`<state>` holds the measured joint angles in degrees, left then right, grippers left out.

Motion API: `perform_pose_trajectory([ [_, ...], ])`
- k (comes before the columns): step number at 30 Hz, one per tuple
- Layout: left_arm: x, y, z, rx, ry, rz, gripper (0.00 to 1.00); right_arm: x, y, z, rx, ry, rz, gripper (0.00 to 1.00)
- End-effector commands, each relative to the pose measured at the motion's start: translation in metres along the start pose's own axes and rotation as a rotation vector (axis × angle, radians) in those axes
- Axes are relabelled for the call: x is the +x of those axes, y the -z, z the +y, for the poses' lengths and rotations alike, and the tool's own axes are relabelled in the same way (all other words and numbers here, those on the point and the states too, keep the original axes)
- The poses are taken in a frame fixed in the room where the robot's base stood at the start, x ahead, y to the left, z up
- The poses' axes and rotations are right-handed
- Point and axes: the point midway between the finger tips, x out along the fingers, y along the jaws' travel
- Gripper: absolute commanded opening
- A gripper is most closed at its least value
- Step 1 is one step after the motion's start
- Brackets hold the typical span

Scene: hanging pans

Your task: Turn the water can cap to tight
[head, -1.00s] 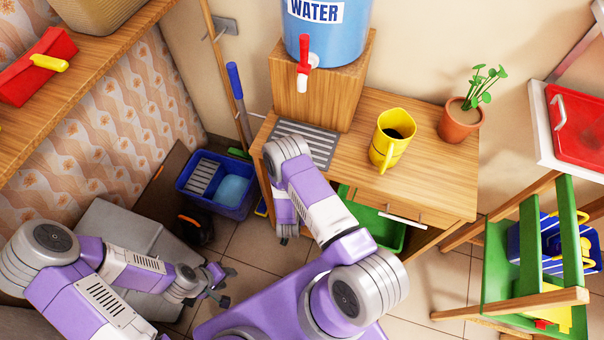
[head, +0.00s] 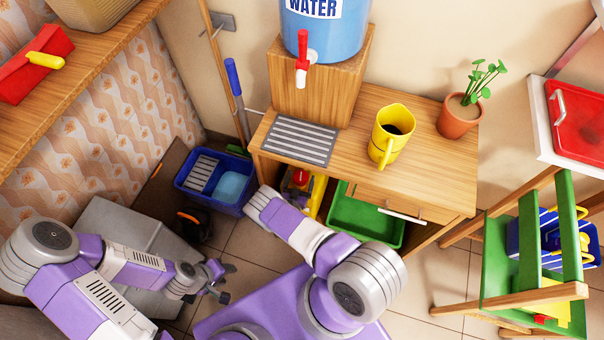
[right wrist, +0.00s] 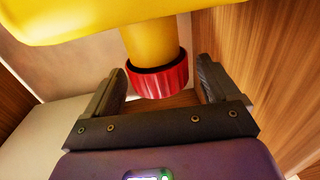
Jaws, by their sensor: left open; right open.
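The yellow water can (head: 318,192) stands low in the open bay under the wooden counter, with red parts on top, in the head view. In the right wrist view its yellow neck (right wrist: 153,42) ends in a ridged red cap (right wrist: 160,82). My right gripper (right wrist: 162,70) is open, with the cap between its two dark fingers and a visible gap on each side. In the head view my right arm reaches to the cabinet and that gripper is hidden. My left gripper (head: 222,284) is open and empty over the floor at left, away from the can.
Wooden panels (right wrist: 245,60) flank my right gripper closely. The counter bears a yellow mug (head: 390,135), a potted plant (head: 459,118) and a grey rack (head: 300,140). A green bin (head: 367,222) stands right of the can. A blue bin (head: 213,181) is left.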

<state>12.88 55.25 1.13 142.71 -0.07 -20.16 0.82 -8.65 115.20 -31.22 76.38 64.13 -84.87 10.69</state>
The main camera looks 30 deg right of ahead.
Motion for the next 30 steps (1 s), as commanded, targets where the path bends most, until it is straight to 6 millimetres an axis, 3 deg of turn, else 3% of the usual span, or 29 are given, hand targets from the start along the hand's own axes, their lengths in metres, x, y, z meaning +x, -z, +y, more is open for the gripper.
perform_pose_trajectory([
  [6, 0.008, 0.000, -0.003, 0.000, 0.000, 0.000, 0.43, 0.026, -0.001, 0.000, 0.000, 0.001, -0.001, 0.89],
  [17, 0.008, 0.000, -0.003, 0.000, 0.000, 0.000, 0.43, 0.031, 0.000, 0.000, -0.001, 0.001, -0.003, 0.87],
  [26, 0.008, 0.000, -0.003, 0.000, 0.000, 0.000, 0.43, 0.031, 0.000, 0.000, 0.000, 0.001, -0.003, 0.41],
  [30, 0.008, 0.000, -0.003, 0.000, 0.000, 0.000, 0.43, 0.031, 0.000, 0.000, 0.003, -0.018, -0.002, 0.37],
])
